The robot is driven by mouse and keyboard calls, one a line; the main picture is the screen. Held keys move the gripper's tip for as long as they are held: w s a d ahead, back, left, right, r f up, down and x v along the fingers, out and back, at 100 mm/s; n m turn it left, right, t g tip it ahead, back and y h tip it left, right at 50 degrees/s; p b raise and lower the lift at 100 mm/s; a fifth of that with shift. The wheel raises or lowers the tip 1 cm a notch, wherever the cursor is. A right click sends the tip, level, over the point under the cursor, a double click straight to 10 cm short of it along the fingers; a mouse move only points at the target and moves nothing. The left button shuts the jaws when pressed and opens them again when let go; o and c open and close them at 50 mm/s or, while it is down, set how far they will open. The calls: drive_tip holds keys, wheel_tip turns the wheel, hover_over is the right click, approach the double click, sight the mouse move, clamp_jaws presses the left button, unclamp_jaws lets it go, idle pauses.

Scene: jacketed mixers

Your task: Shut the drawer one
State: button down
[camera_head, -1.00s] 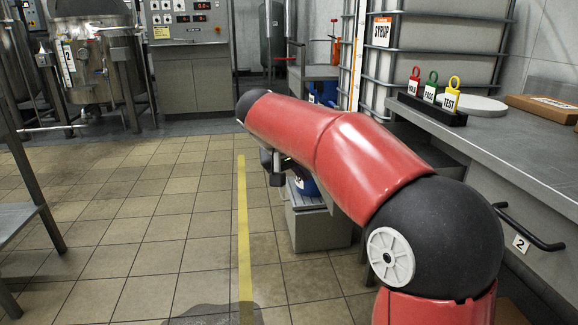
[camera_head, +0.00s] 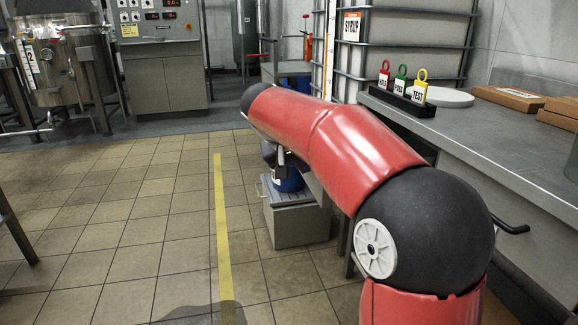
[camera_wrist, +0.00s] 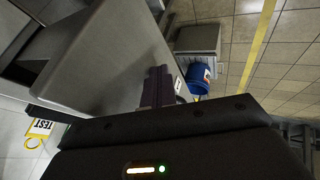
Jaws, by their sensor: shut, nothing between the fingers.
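Drawer one cannot be picked out for certain. In the head view my red arm covers much of the bench front where it may be. In the wrist view a broad grey metal panel (camera_wrist: 115,65) lies beyond my gripper (camera_wrist: 157,72); a small white label at its edge is too small to read. My gripper is shut and empty, its fingers close to that panel in the picture; I cannot tell whether they touch. In the head view the gripper is mostly hidden behind my arm. A black bar handle (camera_head: 512,228) shows on the bench front at right.
The steel bench top (camera_head: 500,140) carries a rack (camera_head: 402,103) of coloured tags and flat boxes (camera_head: 508,97). A blue container (camera_head: 287,180) stands on a grey step box (camera_head: 298,222) beyond my arm.

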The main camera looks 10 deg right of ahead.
drive_tip(key=d+p, duration=0.4)
drive_tip(key=d, duration=1.9)
drive_tip(key=shift+d, duration=0.35)
